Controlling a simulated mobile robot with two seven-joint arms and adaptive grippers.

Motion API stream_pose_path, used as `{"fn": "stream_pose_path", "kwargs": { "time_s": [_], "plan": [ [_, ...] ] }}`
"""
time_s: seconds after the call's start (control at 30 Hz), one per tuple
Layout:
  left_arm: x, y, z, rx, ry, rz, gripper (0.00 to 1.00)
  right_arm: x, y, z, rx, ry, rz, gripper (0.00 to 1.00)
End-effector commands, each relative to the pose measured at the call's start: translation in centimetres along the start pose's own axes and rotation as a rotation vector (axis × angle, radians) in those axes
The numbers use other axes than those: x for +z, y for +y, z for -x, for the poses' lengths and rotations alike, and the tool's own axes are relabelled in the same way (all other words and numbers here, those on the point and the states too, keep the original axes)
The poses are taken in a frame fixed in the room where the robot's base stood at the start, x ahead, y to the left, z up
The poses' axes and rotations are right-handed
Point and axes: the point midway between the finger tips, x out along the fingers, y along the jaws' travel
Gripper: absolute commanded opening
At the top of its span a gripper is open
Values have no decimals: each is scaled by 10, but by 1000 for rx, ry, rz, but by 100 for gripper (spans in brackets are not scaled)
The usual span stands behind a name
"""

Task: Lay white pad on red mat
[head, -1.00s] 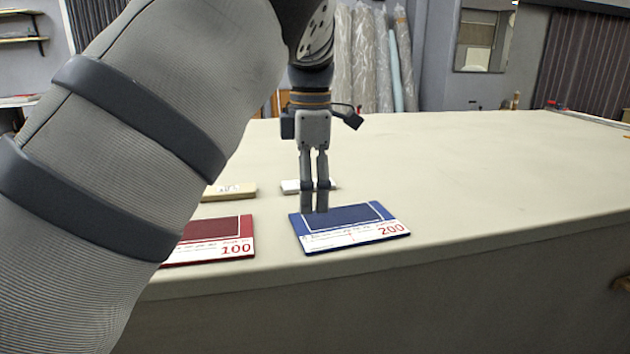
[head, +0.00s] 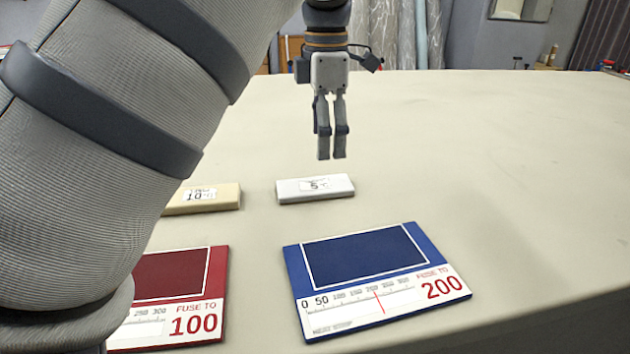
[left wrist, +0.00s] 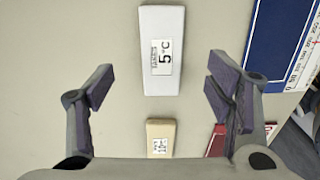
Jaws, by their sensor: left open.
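The white pad (head: 315,188), labelled 5 °C, lies flat on the cloth table behind the blue mat. The red mat (head: 180,277), marked "FUSE TO 100", lies at the front left, partly hidden by my left arm. My left gripper (head: 331,156) hangs fingers down above the table, over or a little behind the white pad, and holds nothing. In the left wrist view my open left fingers (left wrist: 160,88) stand apart on either side of the line of the white pad (left wrist: 162,75), not touching it. The red mat's edge (left wrist: 216,140) shows there behind a finger. My right gripper is not in view.
A tan pad (head: 205,199), labelled 10, lies left of the white pad. The blue mat (head: 440,248), marked "FUSE TO 200", lies at the front, right of the red mat. The table (head: 500,150) is clear to the right and back. Its front edge is close to the mats.

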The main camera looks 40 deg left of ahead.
Motion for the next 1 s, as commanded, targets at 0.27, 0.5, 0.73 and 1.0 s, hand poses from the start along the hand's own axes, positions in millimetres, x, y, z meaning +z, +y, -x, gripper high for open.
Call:
{"fn": "stream_pose_path", "kwargs": {
  "time_s": [0.27,0.5,0.73,1.0],
  "plan": [
    [-4,-2,-42,-1,-1,2,73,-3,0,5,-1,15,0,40],
    [-10,-3,-82,1,-1,0,73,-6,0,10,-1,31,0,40],
    [-9,-3,-84,2,-2,0,73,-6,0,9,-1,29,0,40],
    [-9,-3,-84,1,-2,0,22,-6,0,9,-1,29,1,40]
  ]
}}
